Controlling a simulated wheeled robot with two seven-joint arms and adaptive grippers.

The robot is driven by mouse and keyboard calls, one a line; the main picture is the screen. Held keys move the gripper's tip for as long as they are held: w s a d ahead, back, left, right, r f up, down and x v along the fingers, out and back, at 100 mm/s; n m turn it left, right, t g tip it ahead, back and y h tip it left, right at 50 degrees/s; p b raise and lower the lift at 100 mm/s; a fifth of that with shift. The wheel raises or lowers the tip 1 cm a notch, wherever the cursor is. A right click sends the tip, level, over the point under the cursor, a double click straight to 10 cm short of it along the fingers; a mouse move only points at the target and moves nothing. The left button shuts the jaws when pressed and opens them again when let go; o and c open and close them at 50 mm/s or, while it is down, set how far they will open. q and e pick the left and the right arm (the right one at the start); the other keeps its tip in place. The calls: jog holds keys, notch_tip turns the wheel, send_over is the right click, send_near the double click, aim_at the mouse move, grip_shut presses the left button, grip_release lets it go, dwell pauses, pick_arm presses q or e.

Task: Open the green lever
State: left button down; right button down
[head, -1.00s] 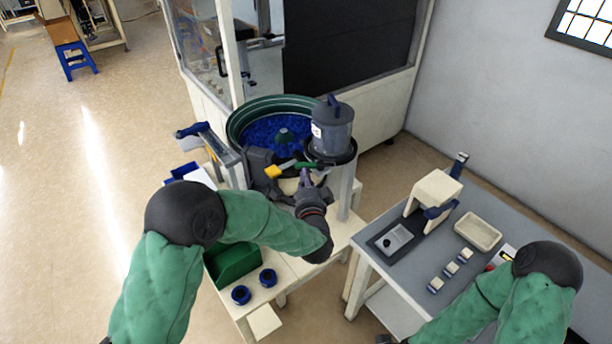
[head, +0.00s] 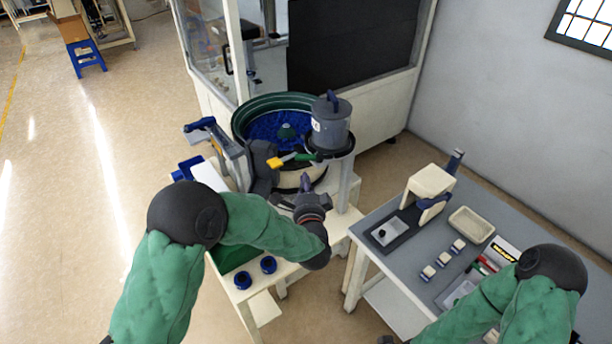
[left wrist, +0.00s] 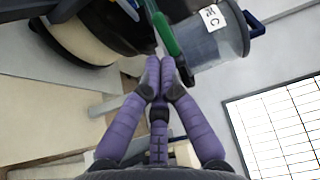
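The green lever (head: 305,157) sits under the grey lidded hopper (head: 331,122), beside the bowl feeder (head: 266,127). In the left wrist view the green lever (left wrist: 165,32) runs up from just beyond my fingertips, alongside the clear hopper (left wrist: 213,38). My left gripper (head: 305,180) is just below and in front of the lever in the head view. In the left wrist view its purple fingertips (left wrist: 160,66) are together with nothing seen between them. The tips look close to the lever's end; whether they touch is unclear. My right gripper's fingers are out of view.
A yellow-handled lever (head: 275,162) is left of the green one. Blue parts fill the bowl. A grey arm-like fixture (head: 233,160) stands left of it. Two blue round parts (head: 243,280) lie on the front bench. The grey table (head: 455,205) at right holds a press, tray and small blocks.

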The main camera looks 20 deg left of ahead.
pick_arm(q)
jog(key=a+p+v, duration=0.1)
jog(key=p+v, duration=0.1)
jog(key=v, duration=0.6)
jog(key=s+d+f+n+g+h, duration=0.2)
jog(key=f+n+g+h, duration=0.15)
jog(key=f, duration=0.75)
jog(key=s+d+f+n+g+h, duration=0.1)
jog(key=s+f+n+g+h, duration=0.2)
jog(key=f, duration=0.8)
jog(key=s+d+f+n+g+h, duration=0.1)
jog(key=s+f+n+g+h, duration=0.1)
jog(key=s+f+n+g, duration=0.3)
jog(key=s+d+f+n+g+h, duration=0.2)
jog(key=s+f+n+g, duration=0.2)
jog(key=s, duration=0.9)
notch_tip(320, 180, down, 4)
jog(key=shift+s+d+r+n+g, duration=0.15)
jog(key=shift+s+d+n+g, duration=0.2)
jog(key=shift+g, duration=0.1)
